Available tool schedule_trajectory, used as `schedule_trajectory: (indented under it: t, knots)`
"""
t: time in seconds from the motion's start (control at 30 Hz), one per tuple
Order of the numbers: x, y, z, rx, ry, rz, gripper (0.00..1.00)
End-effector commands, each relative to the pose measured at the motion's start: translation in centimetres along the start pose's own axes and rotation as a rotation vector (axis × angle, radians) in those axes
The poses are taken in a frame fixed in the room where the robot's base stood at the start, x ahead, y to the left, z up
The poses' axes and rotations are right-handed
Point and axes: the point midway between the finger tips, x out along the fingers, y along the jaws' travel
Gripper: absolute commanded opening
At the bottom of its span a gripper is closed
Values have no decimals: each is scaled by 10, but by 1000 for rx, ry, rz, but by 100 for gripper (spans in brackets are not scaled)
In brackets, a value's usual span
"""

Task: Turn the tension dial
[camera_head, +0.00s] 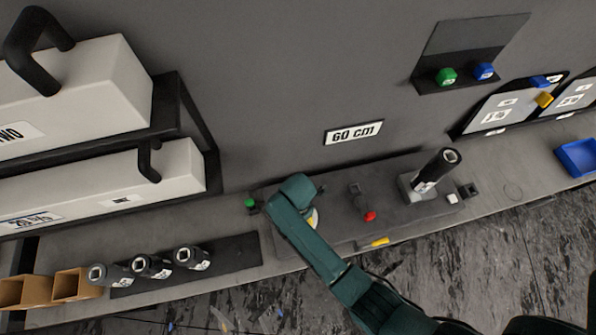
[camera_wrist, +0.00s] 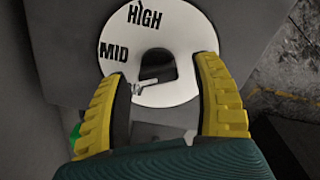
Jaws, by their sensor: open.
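The tension dial is a white disc (camera_wrist: 192,28) with HIGH and MID printed on it, in the wrist view. A dark rounded knob (camera_wrist: 157,62) stands at its middle, with a thin light pointer-like piece below it. My gripper (camera_wrist: 163,76) is open, its yellow fingers on either side of the knob, over the disc. I cannot tell whether they touch anything. In the head view, only a pale sliver of the dial (camera_head: 313,218) shows beside my green arm, which hides the rest and my fingers.
The grey bench panel also holds a red knob (camera_head: 369,216), a black cylinder (camera_head: 437,170) in a holder and a green button (camera_head: 250,203). A yellow item (camera_head: 378,242) lies on its front edge. Several black cylinders stand on a strip (camera_head: 230,257) at left.

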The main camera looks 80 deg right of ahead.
Motion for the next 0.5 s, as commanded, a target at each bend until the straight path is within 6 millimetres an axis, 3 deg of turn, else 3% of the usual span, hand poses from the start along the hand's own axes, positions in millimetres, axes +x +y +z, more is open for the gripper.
schedule_trajectory:
  t: [0.03,0.33,0.5]
  knots:
    - [0,0,0,0,0,0,60]
    - [0,0,0,0,0,-1,3]
    - [0,-1,0,0,0,-2,0]
